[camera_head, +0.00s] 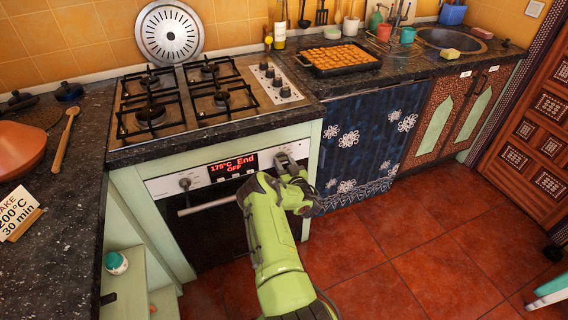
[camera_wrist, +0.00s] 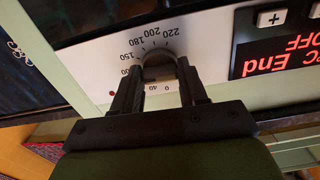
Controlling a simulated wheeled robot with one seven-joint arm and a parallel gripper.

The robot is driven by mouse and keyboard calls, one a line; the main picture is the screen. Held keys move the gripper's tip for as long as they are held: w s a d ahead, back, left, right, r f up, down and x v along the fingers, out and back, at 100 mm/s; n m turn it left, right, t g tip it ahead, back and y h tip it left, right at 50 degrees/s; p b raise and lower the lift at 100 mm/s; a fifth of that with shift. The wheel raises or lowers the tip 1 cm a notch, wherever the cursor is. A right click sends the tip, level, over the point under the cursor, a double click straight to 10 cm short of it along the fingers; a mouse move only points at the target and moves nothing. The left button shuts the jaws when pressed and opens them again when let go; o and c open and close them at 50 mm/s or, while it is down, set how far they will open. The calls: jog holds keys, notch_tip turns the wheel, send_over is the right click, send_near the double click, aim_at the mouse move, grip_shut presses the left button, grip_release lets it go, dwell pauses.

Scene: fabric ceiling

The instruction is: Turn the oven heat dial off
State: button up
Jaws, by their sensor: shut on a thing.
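The heat dial (camera_wrist: 159,67) is a round metal knob on the oven's pale control panel, ringed by printed temperature numbers. My gripper (camera_wrist: 160,72) is shut on it, with one dark finger on each side. In the head view my gripper (camera_head: 284,168) is at the right end of the panel and hides most of the dial. I cannot tell the dial's exact setting. The red display (camera_head: 233,165) reads about 175°C, "End" and "OFF". The oven (camera_head: 207,203) is closed, with a bar handle below the panel.
A second knob (camera_head: 185,183) is at the panel's left end. The gas hob (camera_head: 200,95) sits above the oven. A tray of baked pieces (camera_head: 338,58) stands on the right counter. A sign (camera_head: 17,215) reading 200°C, 30 min is at left.

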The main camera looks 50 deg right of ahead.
jog(key=n, duration=0.4)
jog(key=shift+f+n+b, duration=0.1)
jog(key=shift+n+b, duration=0.2)
jog(key=shift+b, duration=0.05)
jog(key=n+b, duration=0.1)
jog(key=n, duration=0.3)
jog(key=shift+n, duration=0.3)
jog(key=n+b, duration=0.1)
jog(key=n, duration=0.3)
jog(key=shift+b, duration=0.4)
jog(key=shift+n+b, duration=0.85)
jog(key=shift+n, duration=1.65)
jog(key=o, duration=1.1)
jog(key=shift+c, duration=0.2)
